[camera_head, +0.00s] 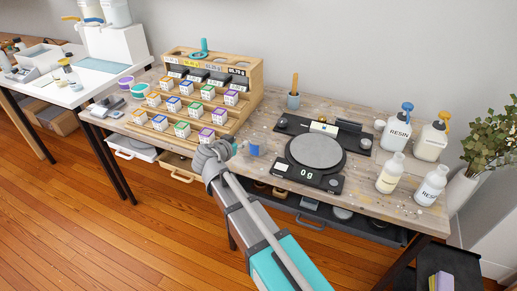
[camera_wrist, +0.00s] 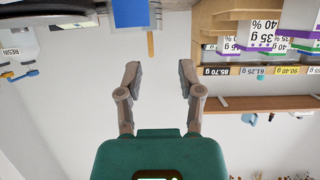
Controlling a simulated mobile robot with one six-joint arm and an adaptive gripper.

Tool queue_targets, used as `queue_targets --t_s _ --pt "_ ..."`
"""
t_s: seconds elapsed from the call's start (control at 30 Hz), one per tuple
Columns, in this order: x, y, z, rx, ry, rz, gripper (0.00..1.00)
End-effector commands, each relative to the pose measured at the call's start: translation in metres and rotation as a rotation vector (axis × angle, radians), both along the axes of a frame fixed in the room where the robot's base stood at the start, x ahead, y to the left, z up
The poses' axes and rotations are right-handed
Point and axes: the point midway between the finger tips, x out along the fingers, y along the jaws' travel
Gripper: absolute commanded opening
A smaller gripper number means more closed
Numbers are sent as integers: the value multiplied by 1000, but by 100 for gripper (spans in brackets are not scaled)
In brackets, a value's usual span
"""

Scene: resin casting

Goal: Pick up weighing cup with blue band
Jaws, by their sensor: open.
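The weighing cup with the blue band (camera_head: 255,150) stands on the wooden bench, left of the scale and just right of my gripper (camera_head: 230,147) in the head view. The wrist view, which is upside down, shows its blue side (camera_wrist: 130,12) cut off by the top edge. There it lies beyond the fingertips and left of the middle between them. My gripper (camera_wrist: 160,70) is open with nothing between its fingers. The cup and fingers look apart.
A black scale (camera_head: 315,155) reading 0 g stands right of the cup. A tiered wooden rack (camera_head: 257,82) with several colour-banded boxes is at left. Resin bottles (camera_head: 398,126) stand at right. A small pot with a wooden stick (camera_head: 293,100) is behind.

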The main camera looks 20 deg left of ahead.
Motion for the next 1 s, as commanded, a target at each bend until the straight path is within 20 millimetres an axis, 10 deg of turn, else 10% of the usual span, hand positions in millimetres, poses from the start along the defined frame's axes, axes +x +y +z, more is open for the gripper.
queue_targets --t_s 1.0 --pt "57 -7 -26 0 0 -4 48"
